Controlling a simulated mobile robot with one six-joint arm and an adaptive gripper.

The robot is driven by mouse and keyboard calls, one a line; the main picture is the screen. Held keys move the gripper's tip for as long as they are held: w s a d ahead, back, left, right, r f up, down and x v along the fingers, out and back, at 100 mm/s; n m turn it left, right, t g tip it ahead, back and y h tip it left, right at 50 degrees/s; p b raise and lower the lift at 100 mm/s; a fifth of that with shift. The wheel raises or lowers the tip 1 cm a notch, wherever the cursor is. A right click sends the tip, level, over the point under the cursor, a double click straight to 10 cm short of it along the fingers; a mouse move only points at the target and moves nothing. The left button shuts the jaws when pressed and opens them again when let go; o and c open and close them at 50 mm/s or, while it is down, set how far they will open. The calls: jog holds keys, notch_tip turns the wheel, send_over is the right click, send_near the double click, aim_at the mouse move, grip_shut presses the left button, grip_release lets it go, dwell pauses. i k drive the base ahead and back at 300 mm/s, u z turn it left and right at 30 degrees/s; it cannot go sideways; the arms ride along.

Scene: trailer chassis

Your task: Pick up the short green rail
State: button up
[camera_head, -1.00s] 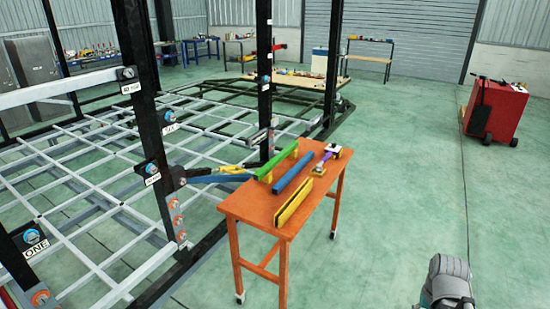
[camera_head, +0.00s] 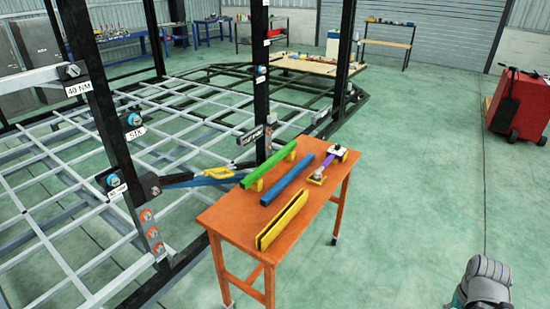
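The short green rail (camera_head: 269,165) lies on the orange table (camera_head: 229,221), along its left side. It sits raised on yellow supports at its ends. A blue rail (camera_head: 288,181) lies beside it, to the right. A yellow rail (camera_head: 282,219) lies nearer the front of the table. A grey and teal part of my arm (camera_head: 484,284) shows at the bottom right, well apart from the table. My gripper's fingers cannot be made out in this view.
A purple-handled tool (camera_head: 322,166) lies on the table's right side. The metal chassis frame with black posts (camera_head: 262,85) stands close on the left. A red tool cart (camera_head: 519,105) stands at the far right. Green floor right of the table is clear.

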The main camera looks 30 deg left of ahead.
aim_at(249, 180)
jog(key=u, duration=0.05)
jog(key=i, duration=0.75)
jog(key=u, duration=0.5)
jog(key=i, duration=0.6)
jog(key=u, duration=0.85)
jog(key=i, duration=0.6)
jog(key=u, duration=0.35)
jog(key=k, duration=0.9)
jog(key=u, duration=0.15)
jog(key=i, duration=0.3)
